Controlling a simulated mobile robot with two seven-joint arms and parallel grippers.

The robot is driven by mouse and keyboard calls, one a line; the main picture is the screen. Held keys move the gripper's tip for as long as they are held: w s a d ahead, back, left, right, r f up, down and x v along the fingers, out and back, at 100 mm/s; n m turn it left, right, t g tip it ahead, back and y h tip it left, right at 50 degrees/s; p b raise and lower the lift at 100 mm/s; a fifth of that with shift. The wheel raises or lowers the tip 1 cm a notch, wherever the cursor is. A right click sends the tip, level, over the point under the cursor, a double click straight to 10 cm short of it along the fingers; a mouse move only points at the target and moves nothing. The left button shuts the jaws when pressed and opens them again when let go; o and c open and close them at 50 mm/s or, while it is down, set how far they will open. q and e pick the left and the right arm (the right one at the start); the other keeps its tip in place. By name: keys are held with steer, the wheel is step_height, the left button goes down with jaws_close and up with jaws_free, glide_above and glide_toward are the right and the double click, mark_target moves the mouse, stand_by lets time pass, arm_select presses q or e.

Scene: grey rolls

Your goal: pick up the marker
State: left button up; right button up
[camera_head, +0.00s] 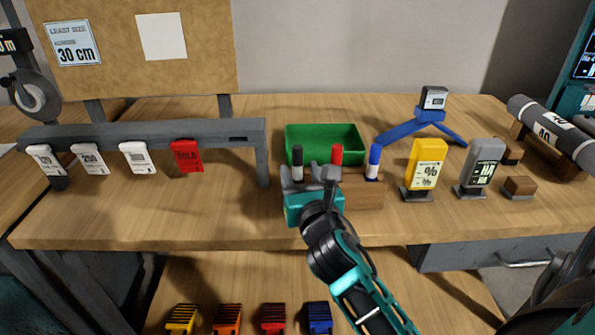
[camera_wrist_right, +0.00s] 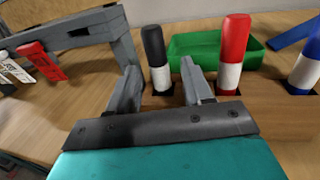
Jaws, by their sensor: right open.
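Three markers stand upright in a wooden block (camera_head: 363,193) on the table. They are a black-capped marker (camera_head: 297,160), a red-capped marker (camera_head: 336,154) and a blue-capped marker (camera_head: 373,160). My right gripper (camera_head: 310,174) is at the front left of the block, open and empty. In the right wrist view, the black-capped marker (camera_wrist_right: 157,58) stands beyond and between the two open fingers (camera_wrist_right: 163,80). The red-capped marker (camera_wrist_right: 233,53) is just outside the right finger, and the blue-capped marker (camera_wrist_right: 309,60) is farther right. My left gripper is not in view.
A green tray (camera_head: 322,129) lies behind the markers. A grey rail (camera_head: 200,131) with hanging tags, including a red one (camera_head: 187,156), stands to the left. A yellow device (camera_head: 426,165), a grey device (camera_head: 481,165) and a blue tripod stand (camera_head: 428,124) are to the right.

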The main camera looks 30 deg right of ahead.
steer(key=shift+x, duration=1.45)
jaws_close()
